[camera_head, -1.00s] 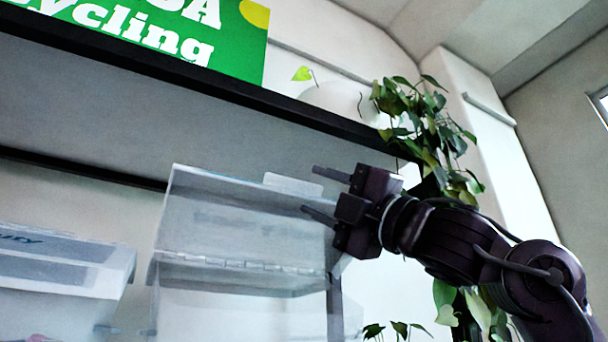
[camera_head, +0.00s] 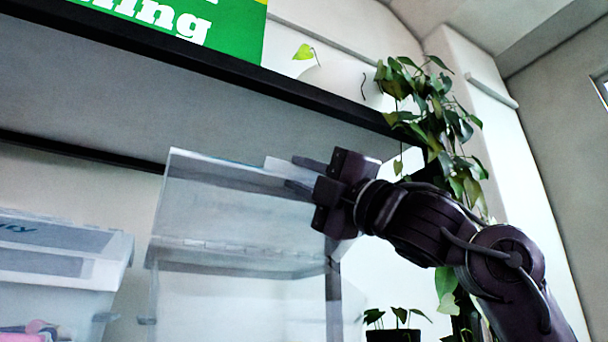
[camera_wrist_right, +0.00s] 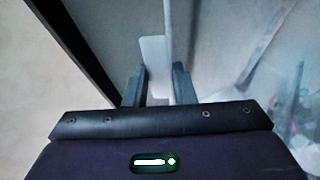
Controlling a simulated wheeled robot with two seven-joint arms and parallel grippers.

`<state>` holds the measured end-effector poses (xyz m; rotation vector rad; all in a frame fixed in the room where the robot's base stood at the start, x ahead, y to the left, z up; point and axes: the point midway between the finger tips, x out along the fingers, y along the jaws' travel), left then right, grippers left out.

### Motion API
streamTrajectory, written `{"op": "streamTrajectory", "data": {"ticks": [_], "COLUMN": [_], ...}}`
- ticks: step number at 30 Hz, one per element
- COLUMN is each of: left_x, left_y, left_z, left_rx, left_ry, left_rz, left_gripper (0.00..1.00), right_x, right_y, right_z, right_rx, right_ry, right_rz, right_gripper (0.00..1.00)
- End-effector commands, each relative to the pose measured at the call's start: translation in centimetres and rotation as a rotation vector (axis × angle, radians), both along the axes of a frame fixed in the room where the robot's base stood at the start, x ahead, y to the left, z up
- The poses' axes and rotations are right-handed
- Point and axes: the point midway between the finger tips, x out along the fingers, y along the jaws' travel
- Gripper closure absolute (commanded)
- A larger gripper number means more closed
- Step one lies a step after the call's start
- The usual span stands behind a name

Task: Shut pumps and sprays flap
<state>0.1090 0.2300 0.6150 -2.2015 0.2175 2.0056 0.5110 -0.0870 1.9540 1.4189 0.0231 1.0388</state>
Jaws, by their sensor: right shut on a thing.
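The flap (camera_head: 225,195) is a clear, translucent panel standing raised and tilted on the hinge of a clear box (camera_head: 230,300). A pale tab (camera_head: 284,168) sticks out at its upper edge. My right gripper (camera_head: 301,174) comes in from the right with its fingers at this tab, near the flap's upper right corner. In the right wrist view the tab (camera_wrist_right: 154,55) lies between the fingers (camera_wrist_right: 157,88), and the flap runs away from them. The box's label is not readable here. My left gripper is not in view.
A second clear bin (camera_head: 60,255) with a lid stands to the left. A dark shelf edge (camera_head: 220,75) runs above the flap. A hanging plant (camera_head: 435,125) is behind my right arm, and a small potted plant (camera_head: 393,333) stands below it.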

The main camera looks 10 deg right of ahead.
Motion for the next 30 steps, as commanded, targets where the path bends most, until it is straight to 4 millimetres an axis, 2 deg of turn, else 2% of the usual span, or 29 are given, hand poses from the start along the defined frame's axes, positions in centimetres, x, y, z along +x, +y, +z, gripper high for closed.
{"op": "streamTrajectory", "data": {"ticks": [8,20,30], "left_x": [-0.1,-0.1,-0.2], "left_y": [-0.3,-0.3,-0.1], "left_z": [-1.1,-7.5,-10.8], "left_rx": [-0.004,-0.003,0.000], "left_ry": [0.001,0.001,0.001], "left_rz": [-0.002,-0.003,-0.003], "left_gripper": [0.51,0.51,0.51], "right_x": [-0.2,-1.3,-1.2], "right_y": [0.1,-0.3,-0.2], "right_z": [-0.9,-6.4,-10.7], "right_rx": [0.006,0.080,0.073], "right_ry": [-0.025,-0.244,-0.234], "right_rz": [0.003,0.003,0.003], "right_gripper": [1.00,1.00,1.00]}}
